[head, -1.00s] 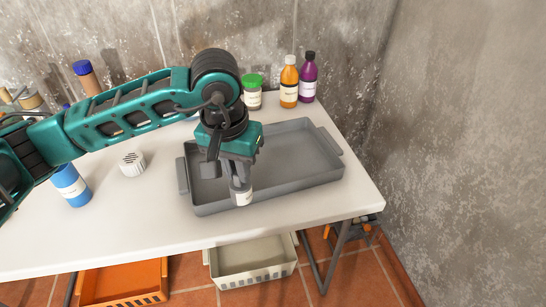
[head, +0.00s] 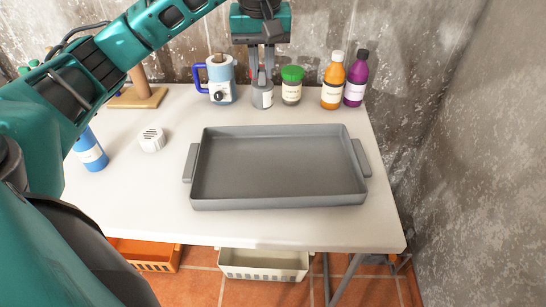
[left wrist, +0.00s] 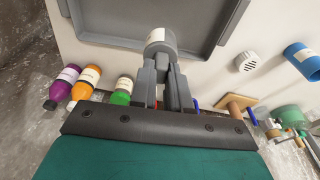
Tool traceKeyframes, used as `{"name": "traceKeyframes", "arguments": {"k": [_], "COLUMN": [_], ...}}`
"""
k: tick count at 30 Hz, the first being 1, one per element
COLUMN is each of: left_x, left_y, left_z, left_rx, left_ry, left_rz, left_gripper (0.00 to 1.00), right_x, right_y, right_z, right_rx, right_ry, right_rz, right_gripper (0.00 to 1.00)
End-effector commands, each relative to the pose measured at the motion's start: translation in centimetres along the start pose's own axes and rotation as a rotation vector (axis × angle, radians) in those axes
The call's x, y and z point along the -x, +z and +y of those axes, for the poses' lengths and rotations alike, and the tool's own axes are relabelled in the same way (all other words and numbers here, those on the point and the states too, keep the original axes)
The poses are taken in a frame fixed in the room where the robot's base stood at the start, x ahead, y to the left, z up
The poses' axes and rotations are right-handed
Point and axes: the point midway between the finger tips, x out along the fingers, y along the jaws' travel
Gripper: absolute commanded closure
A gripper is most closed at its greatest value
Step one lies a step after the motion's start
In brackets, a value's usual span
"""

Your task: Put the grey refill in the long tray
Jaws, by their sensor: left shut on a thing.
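The grey refill (head: 262,97) is a small grey cylinder with a pale label. My left gripper (head: 262,76) is shut on its top and points down, beyond the far edge of the long tray in the head view. In the left wrist view the refill (left wrist: 160,40) sits between the fingertips (left wrist: 160,62) and overlaps the tray rim in the picture. I cannot tell whether it touches the table. The long tray (head: 280,202) is grey, shallow and empty, with a handle at each end. It also shows in the left wrist view (left wrist: 112,41). My right gripper is not in view.
A blue-handled mug (head: 221,80) and a green-lidded jar (head: 291,86) flank the refill. Orange (head: 333,82) and purple (head: 356,80) bottles stand further right. A white slotted puck (head: 152,140) and a blue cylinder (head: 90,150) are left of the tray.

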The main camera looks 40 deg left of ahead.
Motion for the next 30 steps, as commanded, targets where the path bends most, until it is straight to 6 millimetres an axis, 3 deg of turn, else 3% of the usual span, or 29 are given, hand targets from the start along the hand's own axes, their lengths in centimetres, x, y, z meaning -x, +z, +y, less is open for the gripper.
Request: {"name": "traceKeyframes", "arguments": {"k": [5, 15, 25, 30], "left_x": [-4.9, -12.9, -15.7, -18.3], "left_y": [0.9, 2.2, 2.5, 3.0], "left_z": [0.0, 0.0, 0.0, 0.0], "left_rx": [-0.002, -0.003, -0.003, -0.004], "left_ry": [-0.005, -0.002, -0.002, -0.002], "left_rz": [-0.008, -0.005, -0.002, -0.005], "left_gripper": [1.0, 1.0, 1.0, 1.0], "right_x": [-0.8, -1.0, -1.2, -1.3], "right_y": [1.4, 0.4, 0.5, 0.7], "right_z": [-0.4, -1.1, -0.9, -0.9], "right_rx": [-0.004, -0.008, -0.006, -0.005], "right_ry": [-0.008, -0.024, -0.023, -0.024], "right_rz": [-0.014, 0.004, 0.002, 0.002], "right_gripper": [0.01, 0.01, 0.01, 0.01]}}
